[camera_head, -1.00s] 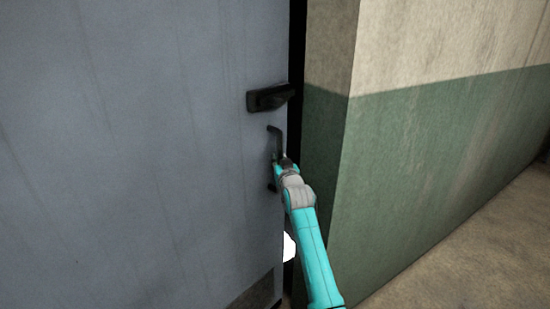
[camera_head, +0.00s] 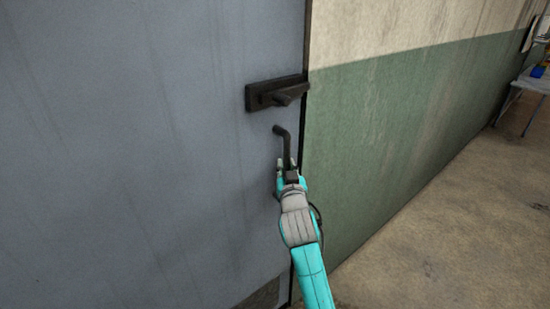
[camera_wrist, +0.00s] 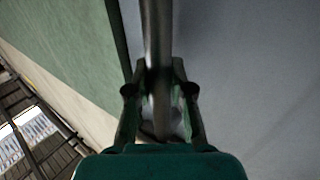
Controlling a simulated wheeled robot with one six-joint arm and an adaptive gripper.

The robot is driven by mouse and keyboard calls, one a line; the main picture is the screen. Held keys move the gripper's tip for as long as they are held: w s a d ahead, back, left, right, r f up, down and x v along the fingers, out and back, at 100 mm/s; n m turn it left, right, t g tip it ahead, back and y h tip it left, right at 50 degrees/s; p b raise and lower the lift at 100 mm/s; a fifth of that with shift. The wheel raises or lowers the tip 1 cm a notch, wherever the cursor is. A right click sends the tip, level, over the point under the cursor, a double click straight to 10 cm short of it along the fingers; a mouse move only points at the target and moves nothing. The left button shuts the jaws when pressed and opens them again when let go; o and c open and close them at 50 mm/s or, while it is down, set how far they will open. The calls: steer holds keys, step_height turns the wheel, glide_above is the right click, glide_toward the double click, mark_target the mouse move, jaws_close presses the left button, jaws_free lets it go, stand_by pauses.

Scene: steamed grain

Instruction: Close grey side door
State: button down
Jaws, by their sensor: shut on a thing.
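The grey side door (camera_head: 140,150) fills the left of the head view. Its right edge lies close against the green and cream wall, with only a thin dark line between them. A black latch (camera_head: 275,93) sits near that edge. Below it is a dark bent pull handle (camera_head: 283,137). My gripper (camera_head: 287,165) is shut on the lower part of this handle. In the wrist view the handle bar (camera_wrist: 158,50) runs between the two fingers (camera_wrist: 160,95), with the grey door (camera_wrist: 250,60) behind it. The handle's lower end is hidden by my gripper.
The green and cream wall (camera_head: 400,120) runs back to the right of the door. The brown floor (camera_head: 450,230) beside it is clear. A small table (camera_head: 535,85) with items stands at the far right.

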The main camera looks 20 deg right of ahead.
steer(key=shift+s+d+f, duration=0.15)
steer(key=shift+s, duration=0.35)
steer(key=c, duration=1)
jaws_free()
steer(key=shift+s+d, duration=0.1)
steer(key=shift+s, duration=0.05)
steer(key=v, duration=1.2)
